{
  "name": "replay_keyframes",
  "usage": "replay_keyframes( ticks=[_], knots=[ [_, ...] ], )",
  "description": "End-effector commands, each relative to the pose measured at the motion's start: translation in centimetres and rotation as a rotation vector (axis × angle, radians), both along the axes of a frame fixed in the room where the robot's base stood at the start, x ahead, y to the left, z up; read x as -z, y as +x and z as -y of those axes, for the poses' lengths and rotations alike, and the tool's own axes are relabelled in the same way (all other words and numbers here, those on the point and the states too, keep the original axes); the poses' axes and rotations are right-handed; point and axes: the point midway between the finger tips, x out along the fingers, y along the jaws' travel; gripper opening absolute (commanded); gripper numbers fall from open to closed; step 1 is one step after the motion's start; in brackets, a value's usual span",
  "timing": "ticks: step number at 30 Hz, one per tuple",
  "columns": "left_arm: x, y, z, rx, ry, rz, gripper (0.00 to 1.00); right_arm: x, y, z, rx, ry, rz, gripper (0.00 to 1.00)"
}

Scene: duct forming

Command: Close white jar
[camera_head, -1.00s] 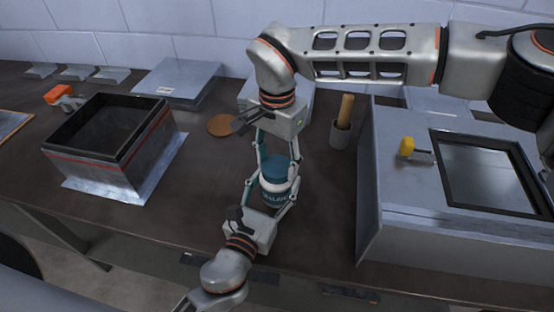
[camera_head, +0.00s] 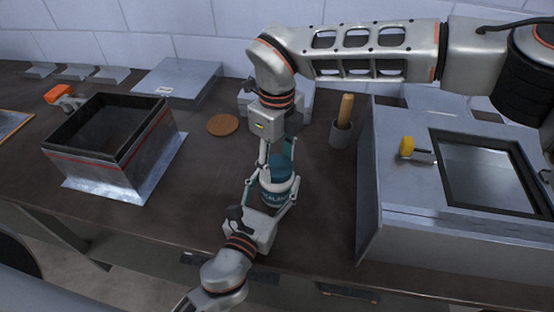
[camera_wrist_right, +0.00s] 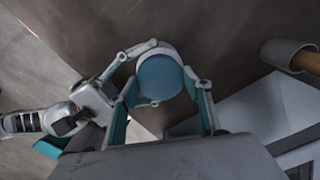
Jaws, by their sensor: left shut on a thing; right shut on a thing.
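My left gripper (camera_head: 279,190) comes from the front and is shut around the jar's body. My right gripper (camera_head: 279,163) comes from above and is shut on the lid, one finger on either side. The fingers hide part of the lid; whether it is fully seated cannot be told.
A round brown disc (camera_head: 223,125) lies behind left. A grey cup (camera_head: 341,135) with a wooden handle stands behind right. A large metal box (camera_head: 368,190) is at the right, an open-topped duct box (camera_head: 100,172) at the left. Bench between the duct box and jar is clear.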

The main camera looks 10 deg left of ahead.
Motion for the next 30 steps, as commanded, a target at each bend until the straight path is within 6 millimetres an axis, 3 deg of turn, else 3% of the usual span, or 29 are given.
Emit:
replay_keyframes(
  ticks=[21,27,28,30],
  knots=[
    [-0.10,0.00,0.06,0.001,-0.001,0.002,0.00,0.10,0.04,-0.02,1.295,0.000,0.002,0.23],
    [-0.10,0.00,0.06,0.001,-0.001,0.002,0.00,0.10,0.06,-0.01,1.343,0.001,0.002,0.23],
    [-0.10,0.00,0.06,0.001,-0.001,0.002,0.00,0.10,0.06,-0.01,1.343,0.000,0.002,0.57],
    [-0.11,0.00,0.06,0.001,-0.001,0.002,0.00,0.10,0.06,0.00,1.342,0.000,0.002,0.68]
  ],
)
